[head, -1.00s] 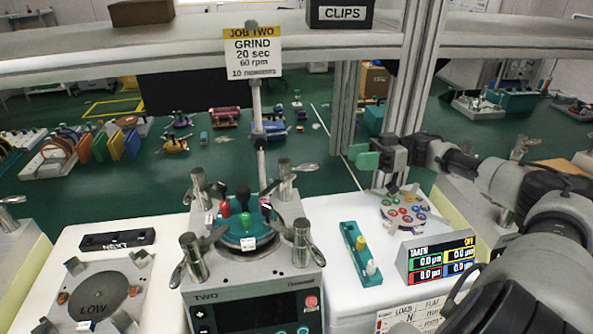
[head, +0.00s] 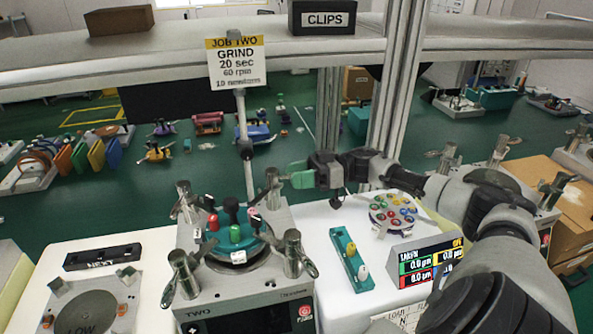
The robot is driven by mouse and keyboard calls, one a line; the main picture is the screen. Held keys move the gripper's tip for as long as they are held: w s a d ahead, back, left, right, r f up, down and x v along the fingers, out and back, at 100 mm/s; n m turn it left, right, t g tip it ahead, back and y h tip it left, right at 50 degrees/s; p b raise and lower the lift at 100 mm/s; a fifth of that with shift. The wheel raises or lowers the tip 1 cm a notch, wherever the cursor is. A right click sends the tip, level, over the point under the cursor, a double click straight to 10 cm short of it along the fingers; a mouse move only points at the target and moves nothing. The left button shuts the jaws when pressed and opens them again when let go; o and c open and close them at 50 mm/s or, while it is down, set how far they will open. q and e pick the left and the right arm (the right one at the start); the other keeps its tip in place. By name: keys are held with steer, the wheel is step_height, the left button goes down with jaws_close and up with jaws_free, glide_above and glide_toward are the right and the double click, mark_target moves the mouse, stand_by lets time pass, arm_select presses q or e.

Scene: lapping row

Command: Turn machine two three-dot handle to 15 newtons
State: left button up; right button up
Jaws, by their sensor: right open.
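Machine two (head: 245,312) is a grey unit marked TWO with a teal round plate (head: 225,250) on top. Silver posts with lever handles stand at its corners: back right (head: 273,188), back left (head: 184,197), front left (head: 182,275) and front right (head: 293,255). The dots on the handles are too small to read, so I cannot tell which has three. My right gripper (head: 300,177), with green fingers, is open and empty, just right of the back right handle in the picture. Contact cannot be judged. My left gripper is out of view.
A job sign (head: 236,62) on a pole behind the machine reads 60 rpm and apparently 10 newtons. A teal block with pegs (head: 351,260), a round tray of coloured pieces (head: 393,229) and a readout display (head: 425,262) stand to the right. A LOW plate (head: 90,312) is at left.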

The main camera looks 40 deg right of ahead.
steer(key=shift+a, duration=0.15)
jaws_close()
steer(key=shift+w+a, duration=0.1)
stand_by(0.3)
